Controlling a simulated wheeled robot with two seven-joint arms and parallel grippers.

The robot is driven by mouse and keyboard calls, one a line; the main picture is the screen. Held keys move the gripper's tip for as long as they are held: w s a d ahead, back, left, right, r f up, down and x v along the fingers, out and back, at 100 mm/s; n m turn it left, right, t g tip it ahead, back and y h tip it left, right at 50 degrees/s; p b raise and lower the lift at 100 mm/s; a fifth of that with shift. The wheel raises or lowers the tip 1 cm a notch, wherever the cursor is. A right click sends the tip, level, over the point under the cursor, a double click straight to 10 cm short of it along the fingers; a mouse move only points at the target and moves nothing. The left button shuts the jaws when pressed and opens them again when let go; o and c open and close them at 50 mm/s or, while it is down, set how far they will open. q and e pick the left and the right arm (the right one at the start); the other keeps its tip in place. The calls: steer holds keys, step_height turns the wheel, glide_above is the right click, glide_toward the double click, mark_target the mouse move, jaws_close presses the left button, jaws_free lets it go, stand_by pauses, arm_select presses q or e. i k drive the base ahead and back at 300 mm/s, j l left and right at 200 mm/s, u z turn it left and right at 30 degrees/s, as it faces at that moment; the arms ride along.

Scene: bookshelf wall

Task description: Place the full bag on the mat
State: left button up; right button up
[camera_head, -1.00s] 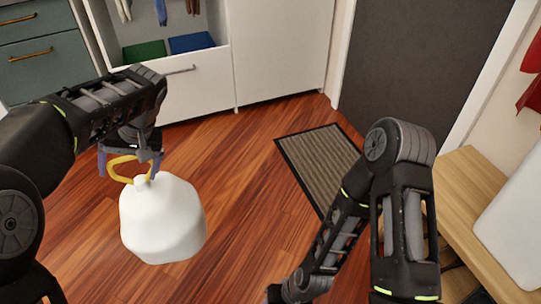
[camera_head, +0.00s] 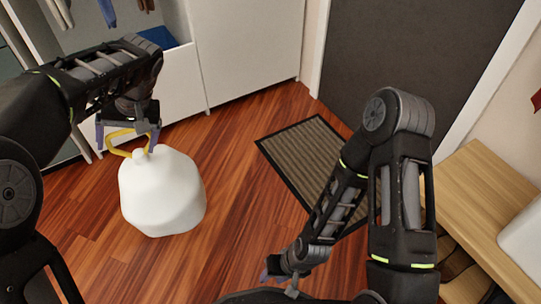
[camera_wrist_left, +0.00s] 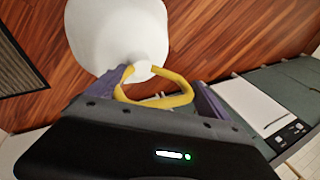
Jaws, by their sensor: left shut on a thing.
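The full bag (camera_head: 163,195) is white and rounded with a yellow loop handle (camera_head: 119,145). My left gripper (camera_head: 128,143) is shut on the handle, and the bag hangs below it. The left wrist view shows the handle (camera_wrist_left: 172,99) between the fingers and the white body (camera_wrist_left: 112,32) beyond. The mat (camera_head: 305,160) is brown, ribbed and dark-edged, flat on the floor right of the bag. My right arm hides part of it. My right gripper (camera_head: 280,279) is low in the middle, away from the bag; its jaw state is unclear.
A dark door (camera_head: 400,60) stands behind the mat. White cabinets (camera_head: 245,55) line the back, with a blue bin (camera_head: 158,38) at upper left. A wooden bench (camera_head: 485,200) is at the right. The wooden floor (camera_head: 235,190) between bag and mat is clear.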

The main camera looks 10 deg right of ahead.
mark_target(321, 164)
steer(key=i+j+z, duration=0.1)
steer(key=z, duration=0.35)
steer(key=i+j+z, duration=0.2)
steer(key=z, duration=0.2)
steer(key=i+j+z, duration=0.2)
steer(key=z, duration=0.25)
steer(key=i+j+z, duration=0.15)
steer(key=j+z, duration=0.15)
steer(key=z, duration=0.15)
steer(key=j+z, duration=0.25)
steer(key=z, duration=0.2)
steer(key=j+z, duration=0.65)
steer(key=z, duration=0.2)
